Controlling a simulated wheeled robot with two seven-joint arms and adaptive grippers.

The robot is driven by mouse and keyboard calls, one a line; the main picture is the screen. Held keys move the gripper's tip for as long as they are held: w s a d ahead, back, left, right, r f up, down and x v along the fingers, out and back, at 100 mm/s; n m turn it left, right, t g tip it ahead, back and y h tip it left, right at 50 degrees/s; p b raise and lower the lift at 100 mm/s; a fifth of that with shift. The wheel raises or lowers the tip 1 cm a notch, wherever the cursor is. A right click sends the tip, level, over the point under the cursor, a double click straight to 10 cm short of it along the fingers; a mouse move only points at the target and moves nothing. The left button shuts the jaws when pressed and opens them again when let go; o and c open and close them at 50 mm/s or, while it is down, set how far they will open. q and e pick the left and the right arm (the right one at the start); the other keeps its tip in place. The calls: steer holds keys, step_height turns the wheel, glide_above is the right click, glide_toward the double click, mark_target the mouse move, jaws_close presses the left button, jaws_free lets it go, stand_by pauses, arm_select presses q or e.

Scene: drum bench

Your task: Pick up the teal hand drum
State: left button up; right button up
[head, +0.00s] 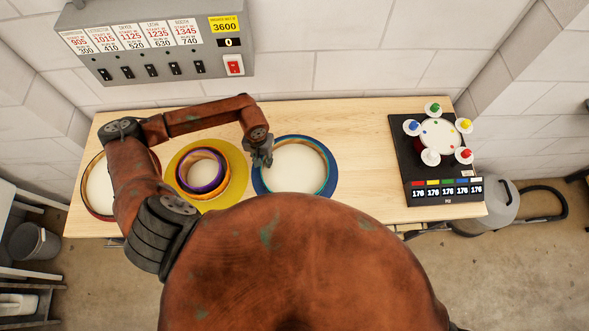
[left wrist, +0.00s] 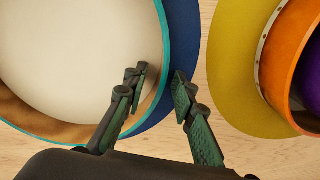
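The teal hand drum (head: 292,168) has a pale inside, a brown inner wall and a teal rim. It rests on a blue disc (head: 257,178) on the wooden bench. My left gripper (head: 262,155) is at the drum's left rim. In the left wrist view the drum (left wrist: 80,50) fills the left side, and its rim passes between the open fingers of the gripper (left wrist: 160,85). One finger is over the inside of the drum, the other over the blue disc (left wrist: 182,40). I cannot tell whether either finger touches the rim. My right gripper is not in view.
A yellow disc (head: 236,178) with a purple-and-orange drum (head: 203,172) lies close to the left. Another drum (head: 100,188) is at the far left, partly behind my arm. A black scoring board (head: 400,150) stands right, past clear bench (head: 365,160). A grey control box (head: 150,40) hangs above.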

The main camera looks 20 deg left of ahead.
arm_select(q)
jaws_close()
stand_by(0.6)
